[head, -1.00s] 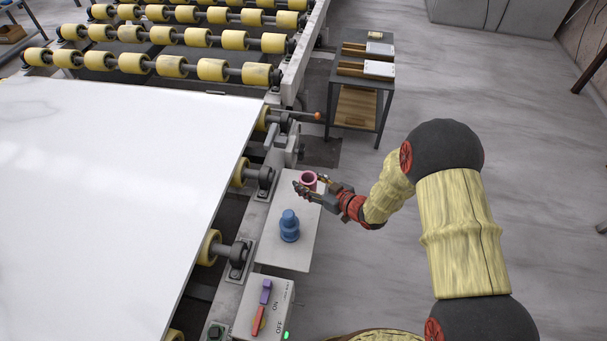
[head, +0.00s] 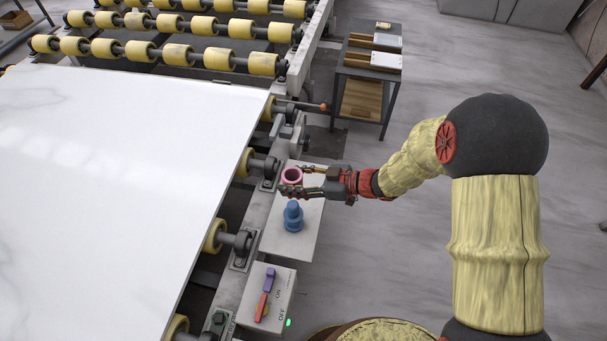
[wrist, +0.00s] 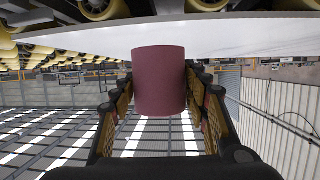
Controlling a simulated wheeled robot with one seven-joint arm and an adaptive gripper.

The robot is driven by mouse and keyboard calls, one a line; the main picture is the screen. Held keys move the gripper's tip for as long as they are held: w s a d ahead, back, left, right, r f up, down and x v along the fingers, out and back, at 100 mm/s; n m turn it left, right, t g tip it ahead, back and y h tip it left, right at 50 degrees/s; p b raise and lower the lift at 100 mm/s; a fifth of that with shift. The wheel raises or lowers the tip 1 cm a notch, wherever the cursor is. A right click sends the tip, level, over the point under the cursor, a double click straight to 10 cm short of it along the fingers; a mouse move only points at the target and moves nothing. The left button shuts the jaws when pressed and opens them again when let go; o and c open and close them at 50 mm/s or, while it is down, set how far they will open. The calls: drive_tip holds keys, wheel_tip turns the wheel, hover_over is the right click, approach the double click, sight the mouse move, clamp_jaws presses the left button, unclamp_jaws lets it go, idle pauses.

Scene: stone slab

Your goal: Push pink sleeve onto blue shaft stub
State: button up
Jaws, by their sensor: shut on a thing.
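In the wrist view the sleeve (wrist: 160,82) sits between the two fingers of my gripper (wrist: 160,92). The blue shaft stub (head: 293,217) stands upright on a pale plate (head: 275,240), with a wide base and a narrower top. The sleeve is apart from the stub and appears just behind it in the head view. Its height above the plate is hard to tell.
A large white slab (head: 110,190) lies on yellow rollers (head: 212,236) at the left. A control box (head: 284,290) with a purple and red lever (head: 266,290) stands in front of the plate. A small cart (head: 365,85) stands behind. The floor at the right is open.

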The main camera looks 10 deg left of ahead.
drive_tip(key=shift+s+f, duration=0.2)
drive_tip(key=shift+s, duration=0.55)
drive_tip(key=shift+r+p, duration=0.1)
drive_tip(key=shift+p, duration=0.4)
drive_tip(key=b, duration=0.3)
hover_over(293, 207)
drive_tip(key=shift+w+a+f, duration=0.1)
drive_tip(key=shift+w+f, duration=0.1)
drive_tip(key=shift+f, duration=1.3)
drive_tip(key=shift+w+f, duration=0.2)
drive_tip(key=shift+f, duration=1.3)
drive_tip(key=shift+p, duration=0.95)
drive_tip(key=shift+f+b, duration=1.8)
drive_tip(key=shift+f, duration=1.7)
drive_tip(key=o, duration=1.1)
